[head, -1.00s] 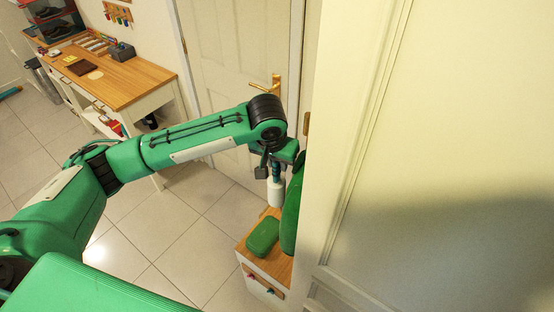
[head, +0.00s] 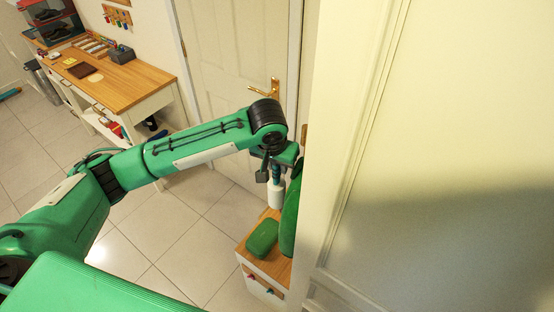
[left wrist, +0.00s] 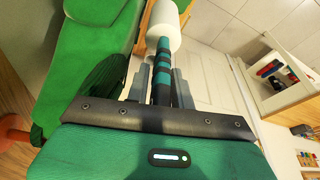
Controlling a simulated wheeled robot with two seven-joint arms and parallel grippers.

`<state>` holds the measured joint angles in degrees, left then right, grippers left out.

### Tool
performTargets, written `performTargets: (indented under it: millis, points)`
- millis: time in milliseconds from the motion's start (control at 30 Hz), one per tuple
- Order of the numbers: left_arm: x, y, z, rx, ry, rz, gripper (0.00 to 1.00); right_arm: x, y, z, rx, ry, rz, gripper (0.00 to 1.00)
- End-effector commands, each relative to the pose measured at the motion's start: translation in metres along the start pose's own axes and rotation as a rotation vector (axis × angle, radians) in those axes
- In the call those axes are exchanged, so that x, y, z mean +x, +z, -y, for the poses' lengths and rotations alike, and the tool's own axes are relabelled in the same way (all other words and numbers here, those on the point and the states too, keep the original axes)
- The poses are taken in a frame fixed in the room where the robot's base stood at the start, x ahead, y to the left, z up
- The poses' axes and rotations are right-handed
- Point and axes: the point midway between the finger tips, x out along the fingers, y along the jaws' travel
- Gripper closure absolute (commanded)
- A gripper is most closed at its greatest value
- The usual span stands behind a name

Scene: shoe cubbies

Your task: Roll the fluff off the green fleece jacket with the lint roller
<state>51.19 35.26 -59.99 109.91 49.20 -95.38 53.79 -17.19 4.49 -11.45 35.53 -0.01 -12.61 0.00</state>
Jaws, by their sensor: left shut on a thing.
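My left gripper (left wrist: 162,85) is shut on the dark, teal-banded handle of the lint roller. The roller's white head (left wrist: 165,20) points away from the gripper in the left wrist view; it also shows below the gripper in the head view (head: 275,195). The green fleece jacket (left wrist: 80,60) hangs just left of the roller in the left wrist view. In the head view only a strip of the jacket (head: 289,215) shows beside the cream panel. I cannot make out fluff on it or tell whether the roller touches it. My right gripper is not in view.
A wood-topped bench (head: 245,258) with a green cushion (head: 263,238) stands under the roller. A tall cream panel (head: 430,150) blocks the right side. A white door (head: 235,70) is behind. A workbench (head: 125,85) stands at upper left; the tiled floor between is clear.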

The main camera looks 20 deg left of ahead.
Motion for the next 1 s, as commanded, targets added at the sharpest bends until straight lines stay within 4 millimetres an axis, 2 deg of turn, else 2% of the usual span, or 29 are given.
performTargets:
  millis: [133, 433, 700, 1000]
  points:
    - [0.013, 0.004, -0.001, -0.001, 0.002, 0.001, 0.95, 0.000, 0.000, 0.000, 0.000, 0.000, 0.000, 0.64]
    - [0.024, 0.006, -0.001, -0.002, 0.000, 0.000, 0.95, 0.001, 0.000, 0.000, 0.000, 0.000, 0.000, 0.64]
    - [0.047, 0.012, -0.003, -0.001, 0.001, 0.001, 0.95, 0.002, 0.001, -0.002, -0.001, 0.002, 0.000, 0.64]
    - [0.058, 0.015, -0.004, -0.001, 0.001, 0.000, 0.95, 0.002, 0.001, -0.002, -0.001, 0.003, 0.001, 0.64]
